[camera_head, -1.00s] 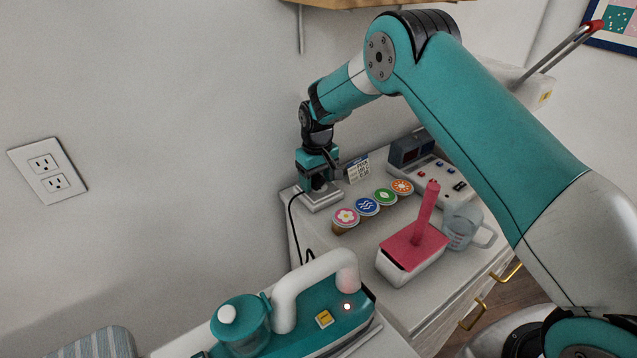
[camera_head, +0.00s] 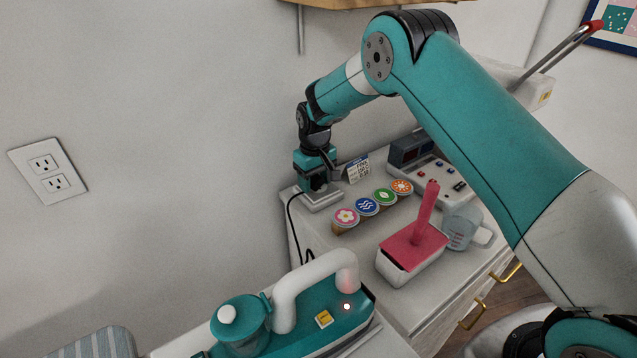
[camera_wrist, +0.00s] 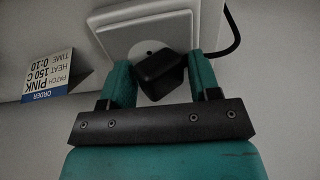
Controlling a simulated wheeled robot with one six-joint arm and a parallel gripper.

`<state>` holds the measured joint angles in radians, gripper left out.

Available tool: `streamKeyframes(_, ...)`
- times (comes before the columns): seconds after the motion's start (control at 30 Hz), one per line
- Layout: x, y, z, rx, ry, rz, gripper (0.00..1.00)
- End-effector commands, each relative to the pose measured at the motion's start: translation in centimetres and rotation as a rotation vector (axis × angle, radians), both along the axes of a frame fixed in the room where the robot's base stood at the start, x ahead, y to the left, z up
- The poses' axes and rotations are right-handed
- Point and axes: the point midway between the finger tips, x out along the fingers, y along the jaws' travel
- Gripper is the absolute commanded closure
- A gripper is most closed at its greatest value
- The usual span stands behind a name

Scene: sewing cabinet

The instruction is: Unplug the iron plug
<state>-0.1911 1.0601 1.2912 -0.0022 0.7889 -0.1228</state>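The iron plug (camera_wrist: 160,74) is a black block on a white socket plate (camera_wrist: 118,38). In the wrist view it sits between the two teal fingers of my gripper (camera_wrist: 161,80). The fingers are apart, one on each side of the plug, with narrow gaps that are hard to judge. In the head view my gripper (camera_head: 316,185) points down over the socket box (camera_head: 322,200) at the cabinet's back left corner, and hides most of the plug. A black cord (camera_head: 291,225) runs down from there. The teal and white iron (camera_head: 300,310) stands in front with a lit lamp.
An order card (camera_head: 357,169) stands right beside my gripper. Several round-lidded pots (camera_head: 367,207) line the cabinet top. A pink-topped container (camera_head: 412,250), a clear jug (camera_head: 463,228) and a control panel (camera_head: 436,172) stand further right. The wall is close on the left.

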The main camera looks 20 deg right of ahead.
Motion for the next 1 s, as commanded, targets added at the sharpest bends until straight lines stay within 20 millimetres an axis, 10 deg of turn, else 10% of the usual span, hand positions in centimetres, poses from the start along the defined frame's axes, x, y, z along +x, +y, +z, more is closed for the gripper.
streamKeyframes(0.2,-0.4,0.1,-0.6,-0.002,0.013,0.004,0.88)
streamKeyframes(1.0,-0.1,-0.1,2.4,-0.002,0.004,-0.002,0.88)
